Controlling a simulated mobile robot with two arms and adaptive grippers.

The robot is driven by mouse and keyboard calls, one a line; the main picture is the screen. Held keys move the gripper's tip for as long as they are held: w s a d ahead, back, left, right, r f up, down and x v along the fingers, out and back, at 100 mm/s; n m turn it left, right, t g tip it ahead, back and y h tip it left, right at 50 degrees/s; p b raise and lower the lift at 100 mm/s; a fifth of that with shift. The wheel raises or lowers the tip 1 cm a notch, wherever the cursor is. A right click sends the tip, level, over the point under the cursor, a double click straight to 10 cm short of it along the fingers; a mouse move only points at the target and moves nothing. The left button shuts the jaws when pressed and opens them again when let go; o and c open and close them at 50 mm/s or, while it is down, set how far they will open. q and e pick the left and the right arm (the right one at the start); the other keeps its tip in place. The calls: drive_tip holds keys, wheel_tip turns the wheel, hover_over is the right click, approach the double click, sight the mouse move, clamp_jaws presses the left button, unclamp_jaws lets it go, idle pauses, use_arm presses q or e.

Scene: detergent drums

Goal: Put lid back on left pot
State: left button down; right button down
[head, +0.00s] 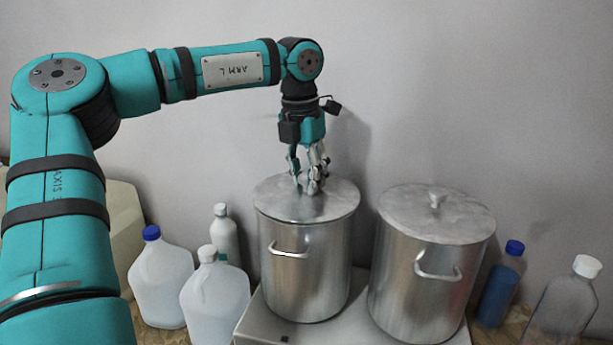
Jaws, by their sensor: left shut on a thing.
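Two tall steel pots stand side by side. The left pot (306,275) has its lid (275,203) lying over its top, and the lid looks level and flush with the rim. My left gripper (309,188) points down at the lid's middle and is shut on the lid's knob, which the fingers hide. My right gripper is not in view.
The pots stand on a pale raised surface (256,325). White jugs (160,285) and a grey-white bottle (224,238) stand to the left. A blue bottle (499,292) and a clear bottle (565,305) stand to the right. A wall is close behind.

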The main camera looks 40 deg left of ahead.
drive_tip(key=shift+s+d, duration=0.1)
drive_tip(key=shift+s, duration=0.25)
use_arm(q)
drive_tip(key=shift+f, duration=0.15)
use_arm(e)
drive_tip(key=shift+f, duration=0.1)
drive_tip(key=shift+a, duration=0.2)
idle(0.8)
use_arm(q)
drive_tip(key=shift+c, duration=2.3)
unclamp_jaws()
drive_tip(key=shift+r+p, duration=0.95)
drive_tip(key=shift+r, duration=2.55)
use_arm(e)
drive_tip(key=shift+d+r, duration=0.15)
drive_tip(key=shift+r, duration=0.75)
